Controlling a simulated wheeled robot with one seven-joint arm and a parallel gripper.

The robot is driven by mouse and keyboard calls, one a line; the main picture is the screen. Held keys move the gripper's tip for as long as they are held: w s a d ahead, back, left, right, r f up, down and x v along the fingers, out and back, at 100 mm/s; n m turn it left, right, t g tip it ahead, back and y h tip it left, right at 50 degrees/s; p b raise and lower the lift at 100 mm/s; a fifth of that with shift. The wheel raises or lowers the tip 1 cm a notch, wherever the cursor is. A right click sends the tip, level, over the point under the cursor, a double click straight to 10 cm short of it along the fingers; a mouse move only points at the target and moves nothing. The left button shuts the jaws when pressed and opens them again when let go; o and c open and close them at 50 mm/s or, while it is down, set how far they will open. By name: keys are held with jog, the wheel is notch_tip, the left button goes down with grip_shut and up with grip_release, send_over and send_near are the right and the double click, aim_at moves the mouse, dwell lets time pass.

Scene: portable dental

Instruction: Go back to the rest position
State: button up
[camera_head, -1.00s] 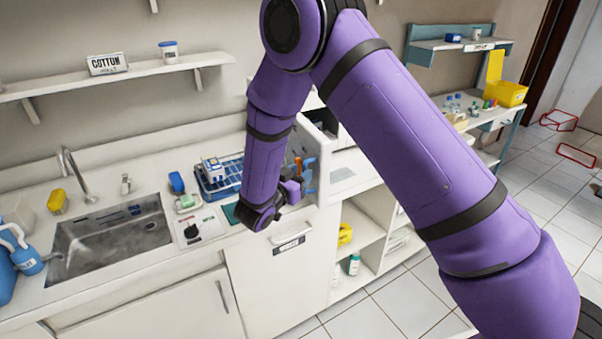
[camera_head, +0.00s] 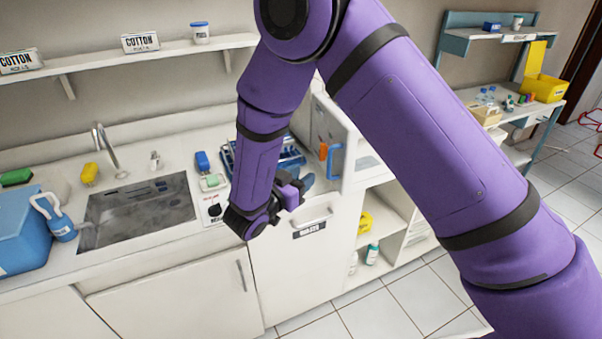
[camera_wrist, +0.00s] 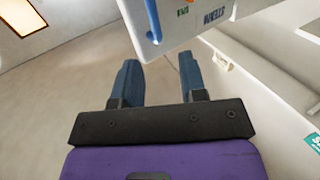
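My purple arm crosses the head view, bent downward at the elbow. My gripper (camera_head: 290,190) is in front of the counter, to the right of the sink, and is small and partly hidden by the wrist. In the wrist view, the two blue-grey fingers of my gripper (camera_wrist: 160,80) stand apart with nothing between them. A white machine with a blue handle (camera_wrist: 198,25) is beyond the fingertips, apart from them.
A shelf (camera_head: 150,55) is on the wall. Open floor (camera_head: 400,300) lies at the lower right.

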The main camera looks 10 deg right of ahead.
jog(key=w+d+r+n+t+y, duration=0.1)
jog(key=w+r+y, duration=0.25)
jog(key=r, duration=0.25)
jog(key=w+d+r+y, duration=0.2)
jog(key=w+r+y, duration=0.15)
jog(key=r, duration=0.25)
jog(key=s+d+r+n+y, duration=0.2)
jog(key=s+r+y, duration=0.15)
jog(key=r, duration=0.25)
jog(key=s+d+r+n+y, duration=0.2)
jog(key=r+y, duration=0.2)
jog(key=r, duration=0.2)
jog(key=s+d+r+n+g, duration=0.1)
jog(key=s+d, duration=0.4)
jog(key=s, duration=0.5)
jog(key=s+d+r+n+g+h, duration=0.1)
jog(key=s+d+g, duration=0.3)
jog(key=s, duration=0.6)
jog(key=s+d+r+n+g, duration=0.1)
jog(key=s+d+n+g, duration=0.1)
jog(key=s+d, duration=0.4)
jog(key=s+g, duration=0.1)
jog(key=s, duration=0.3)
jog(key=shift+d, duration=0.4)
